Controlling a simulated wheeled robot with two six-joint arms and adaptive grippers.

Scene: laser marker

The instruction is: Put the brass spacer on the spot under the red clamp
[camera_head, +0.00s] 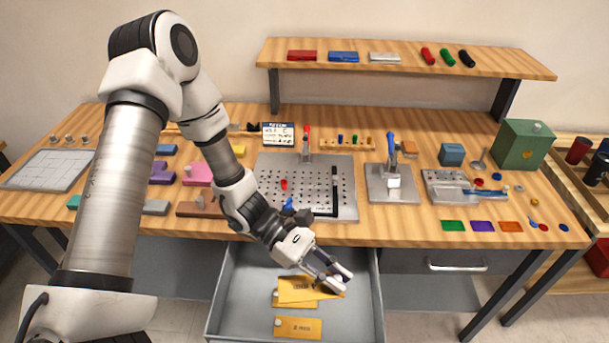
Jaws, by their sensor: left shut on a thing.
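My left gripper (340,281) reaches down into the open drawer (232,290) below the bench. Its fingers are shut on the right end of a brass spacer (298,284). This spacer lies over or just above another brass spacer (286,302); I cannot tell whether they touch. A third brass spacer (291,328), marked 2 mm, lies near the drawer's front. The marking on the held spacer is partly hidden by the fingers. The red clamp (306,132) stands at the back of the perforated plate (268,172) on the bench; the spot under it is too small to make out. My right gripper is out of view.
A blue-handled clamp (391,148) on its own base stands right of the perforated plate. A black bar (334,190) and small red and blue parts sit on that plate. A shelf (400,65) spans the back. A closed drawer (450,262) is at right.

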